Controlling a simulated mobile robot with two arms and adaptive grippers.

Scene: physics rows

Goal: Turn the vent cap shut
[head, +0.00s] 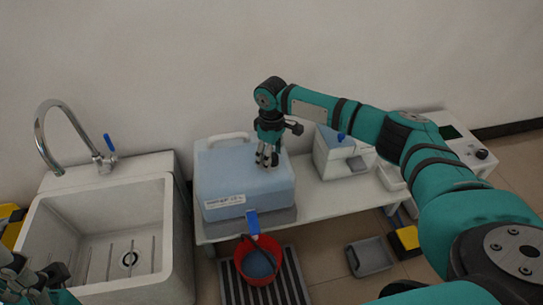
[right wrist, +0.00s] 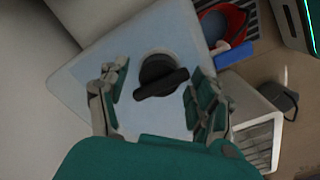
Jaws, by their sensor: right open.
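The vent cap (right wrist: 160,76) is a dark round knob with a bar-shaped grip on top of a pale blue container (head: 240,182). The container stands on a white bench and has a label on its front. My right gripper (head: 267,160) points down at the container's top; in the right wrist view its open fingers (right wrist: 158,92) are on either side of the cap, with gaps showing. In the head view the gripper hides the cap. My left gripper (head: 30,280) is partly in view at the lower left corner; its fingers are not clear.
A blue tap handle (head: 253,222) sticks out at the container's front, above a red bucket (head: 257,262) on a floor grate. A sink (head: 100,235) stands at left. A white dispenser (head: 340,155) and a device with a screen (head: 455,145) stand at right.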

